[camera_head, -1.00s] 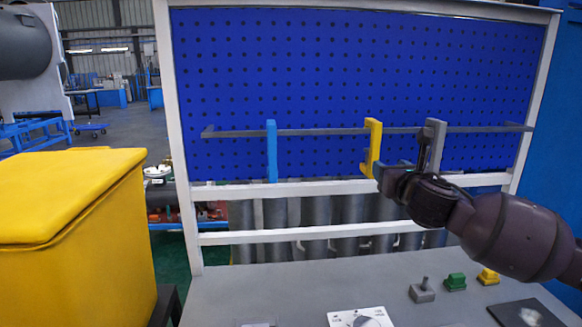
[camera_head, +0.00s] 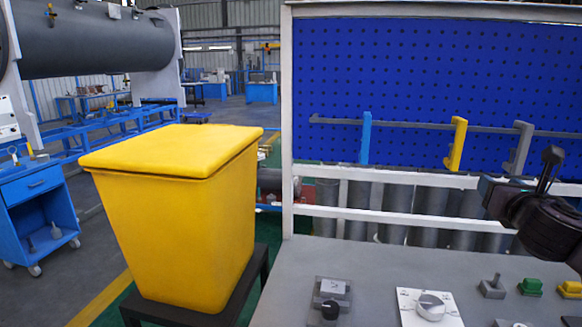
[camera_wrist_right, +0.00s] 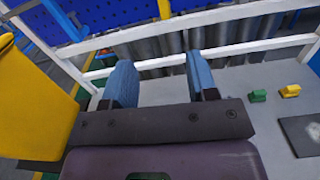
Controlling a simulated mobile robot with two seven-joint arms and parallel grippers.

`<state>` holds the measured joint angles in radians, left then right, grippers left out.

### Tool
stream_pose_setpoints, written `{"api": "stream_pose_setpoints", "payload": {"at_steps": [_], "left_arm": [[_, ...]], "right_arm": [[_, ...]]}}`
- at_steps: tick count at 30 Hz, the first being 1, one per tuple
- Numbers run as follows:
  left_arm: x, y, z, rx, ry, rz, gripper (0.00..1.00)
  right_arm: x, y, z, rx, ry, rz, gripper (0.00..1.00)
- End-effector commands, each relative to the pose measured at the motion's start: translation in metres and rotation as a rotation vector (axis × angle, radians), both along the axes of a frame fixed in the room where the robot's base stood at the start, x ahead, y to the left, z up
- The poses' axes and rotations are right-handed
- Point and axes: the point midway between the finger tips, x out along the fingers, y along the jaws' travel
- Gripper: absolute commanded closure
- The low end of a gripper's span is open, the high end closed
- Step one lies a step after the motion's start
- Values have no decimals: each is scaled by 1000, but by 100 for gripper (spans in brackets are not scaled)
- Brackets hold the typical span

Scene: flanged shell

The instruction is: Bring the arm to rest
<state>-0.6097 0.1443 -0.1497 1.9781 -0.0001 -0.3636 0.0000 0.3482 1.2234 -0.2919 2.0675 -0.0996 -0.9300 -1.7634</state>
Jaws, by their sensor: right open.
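My right gripper (camera_head: 497,197) is at the right edge of the head view, over the grey table and in front of the rack's lower rails. In the right wrist view its two blue fingers (camera_wrist_right: 160,85) are spread apart with nothing between them. Beyond the fingers show a white rail and grey cylinders. My left gripper does not show in either view.
A blue pegboard (camera_head: 430,80) carries a rail with blue (camera_head: 365,138), yellow (camera_head: 455,145) and grey (camera_head: 518,148) hooks. The table (camera_head: 350,265) holds knobs and switches. A yellow bin (camera_head: 180,230) stands left. A blue cart (camera_head: 40,205) is farther left.

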Motion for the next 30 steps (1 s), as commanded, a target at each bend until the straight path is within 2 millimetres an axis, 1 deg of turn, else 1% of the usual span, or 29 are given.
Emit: {"api": "stream_pose_setpoints", "payload": {"at_steps": [5,10,12,14,17,20,21,23,24,26,27,29,30], "left_arm": [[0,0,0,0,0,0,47],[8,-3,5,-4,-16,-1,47],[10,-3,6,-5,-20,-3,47],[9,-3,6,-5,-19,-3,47],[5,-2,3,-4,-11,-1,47],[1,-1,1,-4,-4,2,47],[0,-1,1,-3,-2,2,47],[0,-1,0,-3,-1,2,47],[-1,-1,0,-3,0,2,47],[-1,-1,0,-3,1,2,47],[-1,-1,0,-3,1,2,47],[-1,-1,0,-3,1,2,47],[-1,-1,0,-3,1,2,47]], "right_arm": [[2,7,2,233,-59,50,47],[5,17,4,518,-114,123,47],[7,26,0,673,-129,161,47],[8,33,-9,818,-132,189,47],[7,46,-37,1084,-118,218,47],[1,60,-77,1375,-89,221,47],[-3,66,-96,1497,-73,213,47],[-11,74,-126,1675,-52,189,47],[-17,79,-145,1786,-42,168,47],[-28,87,-173,1941,-30,131,47],[-36,92,-191,2039,-24,103,47],[-50,99,-219,2177,-19,52,47],[-60,103,-236,2262,-20,14,47]]}}
